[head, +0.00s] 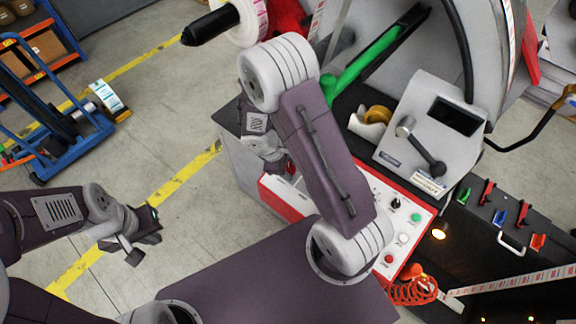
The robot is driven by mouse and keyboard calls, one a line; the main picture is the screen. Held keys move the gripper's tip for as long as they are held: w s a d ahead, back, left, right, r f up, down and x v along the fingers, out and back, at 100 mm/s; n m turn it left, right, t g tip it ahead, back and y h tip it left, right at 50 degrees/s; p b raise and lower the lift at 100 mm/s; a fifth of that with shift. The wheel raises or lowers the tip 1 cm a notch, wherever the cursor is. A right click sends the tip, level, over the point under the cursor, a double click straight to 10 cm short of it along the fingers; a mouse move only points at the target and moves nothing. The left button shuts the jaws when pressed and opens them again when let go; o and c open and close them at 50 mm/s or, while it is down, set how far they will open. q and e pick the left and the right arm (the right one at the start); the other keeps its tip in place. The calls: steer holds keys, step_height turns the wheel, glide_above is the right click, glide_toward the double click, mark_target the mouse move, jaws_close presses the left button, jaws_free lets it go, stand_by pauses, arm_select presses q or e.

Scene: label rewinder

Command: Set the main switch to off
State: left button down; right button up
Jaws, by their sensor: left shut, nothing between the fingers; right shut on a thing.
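The red-framed white control panel (420,213) of the label rewinder carries a black knob (395,203), a green button (416,217) and red buttons. My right arm crosses in front of the panel, and I cannot make out the main switch for certain. My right gripper (277,165) reaches down at the panel's left end. My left gripper (132,252) is shut and empty over the floor at left, far from the panel.
A grey box with a crank handle (428,158) stands behind the panel. A tape roll (378,115) is beside it. A red coiled hose (415,290) hangs at the panel's front. A blue hand truck (60,130) stands at far left. The floor around my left gripper is clear.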

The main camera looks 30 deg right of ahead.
steer(key=o, duration=1.4)
steer(key=shift+c, duration=0.2)
steer(key=p+v, duration=0.1)
steer(key=v, duration=0.8)
